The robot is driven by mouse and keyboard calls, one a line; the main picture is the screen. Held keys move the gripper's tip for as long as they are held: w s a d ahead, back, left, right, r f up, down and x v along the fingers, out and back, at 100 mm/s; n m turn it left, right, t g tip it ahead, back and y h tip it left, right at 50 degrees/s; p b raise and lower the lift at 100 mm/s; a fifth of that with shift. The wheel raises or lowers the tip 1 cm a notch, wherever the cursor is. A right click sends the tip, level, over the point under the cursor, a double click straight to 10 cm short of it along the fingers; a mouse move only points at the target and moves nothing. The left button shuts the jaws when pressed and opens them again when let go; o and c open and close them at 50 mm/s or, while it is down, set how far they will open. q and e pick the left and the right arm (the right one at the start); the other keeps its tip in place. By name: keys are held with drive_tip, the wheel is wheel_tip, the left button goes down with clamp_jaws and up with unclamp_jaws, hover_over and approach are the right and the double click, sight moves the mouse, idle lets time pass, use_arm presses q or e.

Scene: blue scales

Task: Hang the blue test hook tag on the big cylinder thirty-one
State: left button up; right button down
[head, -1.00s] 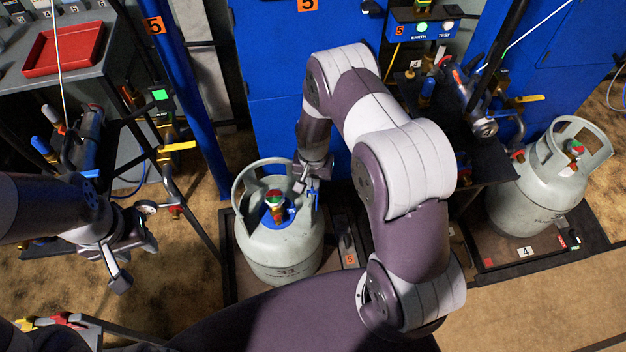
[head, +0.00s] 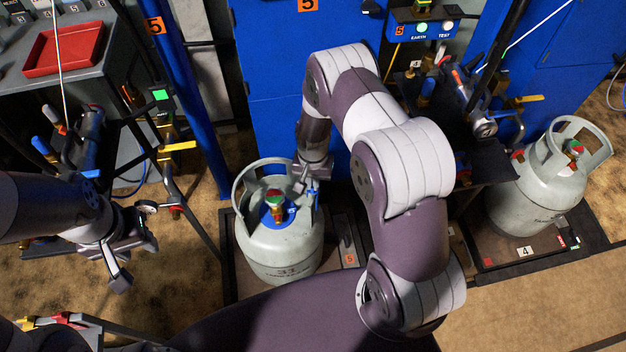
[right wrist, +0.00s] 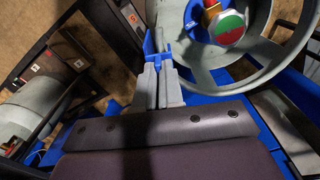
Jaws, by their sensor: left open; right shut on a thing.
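The big cylinder marked 31 (head: 278,255) is grey-white and stands upright on the scale marked 5. It has a round collar and a red and green valve top (head: 274,198). In the right wrist view its collar (right wrist: 262,72) and valve top (right wrist: 228,27) fill the upper right. My right gripper (head: 312,181) is at the right side of the collar, shut on the blue hook tag (right wrist: 149,44), which stands up beside the collar rim. I cannot tell whether the tag touches the rim. My left gripper (head: 130,262) is open and empty, left of the cylinder.
Another grey cylinder (head: 540,190) stands on scale 4 at the right. A red tray (head: 64,48) lies on the grey bench at upper left. A blue post (head: 187,90) and hose stands are close behind and beside cylinder 31.

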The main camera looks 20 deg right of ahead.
drive_tip(key=shift+f, duration=0.1)
drive_tip(key=shift+f+b, duration=0.75)
drive_tip(key=shift+f, duration=0.15)
drive_tip(key=shift+s+f+b, duration=0.2)
drive_tip(key=shift+f+b, duration=0.35)
drive_tip(key=shift+f, duration=0.1)
drive_tip(key=shift+w+f, duration=0.2)
drive_tip(key=shift+f, duration=0.35)
drive_tip(key=shift+r, duration=0.1)
drive_tip(key=c, duration=1.2)
unclamp_jaws()
drive_tip(key=shift+r, duration=0.1)
